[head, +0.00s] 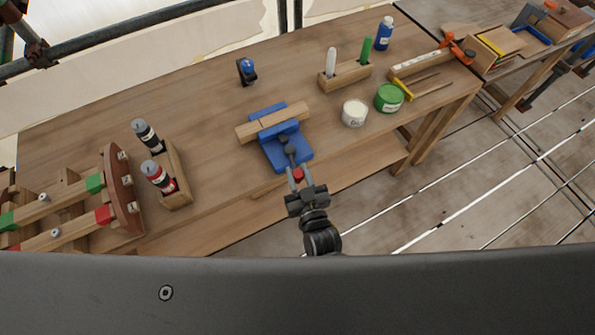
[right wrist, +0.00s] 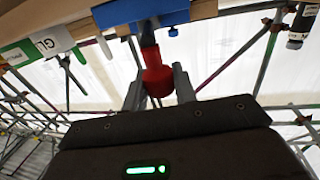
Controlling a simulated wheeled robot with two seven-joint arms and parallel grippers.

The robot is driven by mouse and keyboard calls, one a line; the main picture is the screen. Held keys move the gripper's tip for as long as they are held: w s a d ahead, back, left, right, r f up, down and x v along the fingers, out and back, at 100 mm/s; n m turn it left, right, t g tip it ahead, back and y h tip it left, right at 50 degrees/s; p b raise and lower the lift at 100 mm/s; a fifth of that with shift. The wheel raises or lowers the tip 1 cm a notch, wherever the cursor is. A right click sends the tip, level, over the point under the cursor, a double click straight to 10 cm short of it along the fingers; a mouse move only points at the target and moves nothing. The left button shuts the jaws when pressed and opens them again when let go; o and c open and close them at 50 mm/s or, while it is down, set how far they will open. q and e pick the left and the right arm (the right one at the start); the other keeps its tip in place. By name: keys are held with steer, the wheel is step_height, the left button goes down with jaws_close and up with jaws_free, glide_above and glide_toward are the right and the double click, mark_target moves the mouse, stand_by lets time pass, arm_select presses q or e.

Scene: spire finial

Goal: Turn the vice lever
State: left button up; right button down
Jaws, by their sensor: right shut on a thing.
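A blue vice (head: 283,147) sits at the front edge of the wooden table with a wooden block (head: 272,122) in its jaws. The vice lever (head: 298,173) has a red end and sticks out toward me at the front of the vice. My right gripper (head: 297,178) is shut on the red lever end. In the right wrist view, the red lever end (right wrist: 157,75) is between the two fingers, below a dark shaft and the blue vice body (right wrist: 140,10). My left gripper is not in view.
On the table (head: 215,115) are a wooden holder (head: 177,185) with two bottles, a white jar (head: 354,113), a green jar (head: 389,98), a marker stand (head: 345,75), and a small blue tool (head: 246,71). A wooden frame (head: 122,190) stands at left. The table's middle left is clear.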

steer(key=shift+a, duration=0.15)
steer(key=shift+r, duration=0.1)
steer(key=c, duration=1.1)
jaws_free()
steer(key=shift+b+v, duration=1.55)
steer(key=shift+v, duration=3.85)
steer(key=shift+c, duration=0.4)
